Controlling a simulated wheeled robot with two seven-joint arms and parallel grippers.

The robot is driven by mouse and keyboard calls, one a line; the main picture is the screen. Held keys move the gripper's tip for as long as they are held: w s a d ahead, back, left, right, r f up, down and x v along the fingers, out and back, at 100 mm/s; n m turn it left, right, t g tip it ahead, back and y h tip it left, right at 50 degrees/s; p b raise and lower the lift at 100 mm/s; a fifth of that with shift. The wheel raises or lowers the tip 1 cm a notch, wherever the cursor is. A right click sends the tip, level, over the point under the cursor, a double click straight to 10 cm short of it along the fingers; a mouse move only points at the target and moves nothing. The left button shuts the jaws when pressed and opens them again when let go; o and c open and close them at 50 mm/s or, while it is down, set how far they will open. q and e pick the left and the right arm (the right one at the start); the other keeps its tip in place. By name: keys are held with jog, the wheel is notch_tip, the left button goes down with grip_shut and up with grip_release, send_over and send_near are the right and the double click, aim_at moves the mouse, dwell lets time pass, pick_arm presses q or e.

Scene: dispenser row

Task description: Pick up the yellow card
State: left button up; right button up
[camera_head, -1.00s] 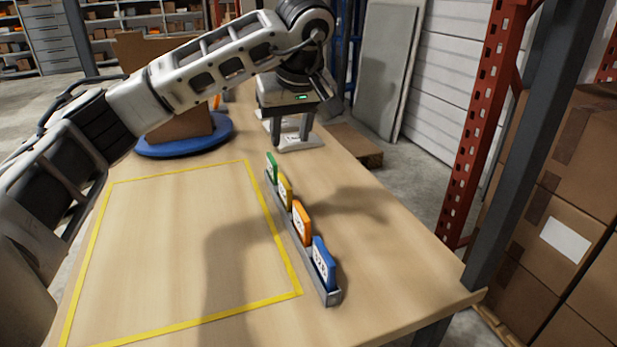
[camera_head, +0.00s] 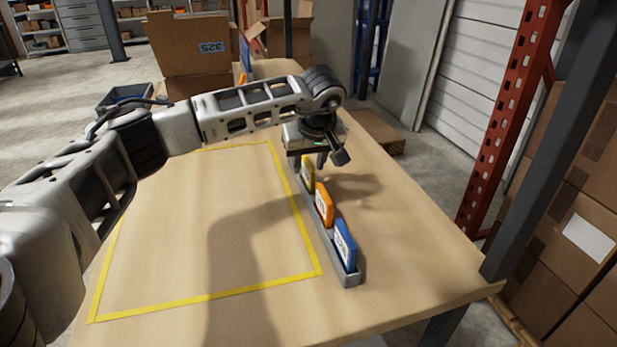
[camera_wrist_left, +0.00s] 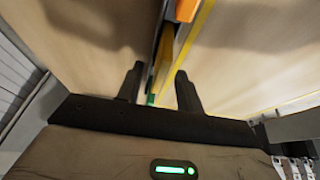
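The yellow card (camera_head: 308,177) stands upright in a narrow grey rack (camera_head: 349,280) on the table. The orange card (camera_head: 324,204) and the blue card (camera_head: 344,245) stand nearer in the same rack. My left gripper (camera_head: 309,161) is over the far end of the rack, close to the yellow card. In the left wrist view, its fingers (camera_wrist_left: 158,78) are apart, with the yellow card (camera_wrist_left: 165,48) in line with the gap. A sliver of the green card (camera_wrist_left: 151,98) shows between them; the head view hides it. I cannot tell whether a finger touches any card. My right gripper is out of view.
A yellow tape outline (camera_head: 205,298) marks a clear area of table left of the rack. An open cardboard box (camera_head: 188,50) stands behind my arm. Stacked cartons (camera_head: 575,215) and a red rack post (camera_head: 505,120) stand right of the table.

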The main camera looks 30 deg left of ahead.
pick_arm(q)
jog(key=shift+w+a+f, duration=0.15)
jog(key=shift+a+f, duration=0.05)
jog(key=shift+f, duration=0.45)
grip_shut()
jog(key=shift+r, duration=0.15)
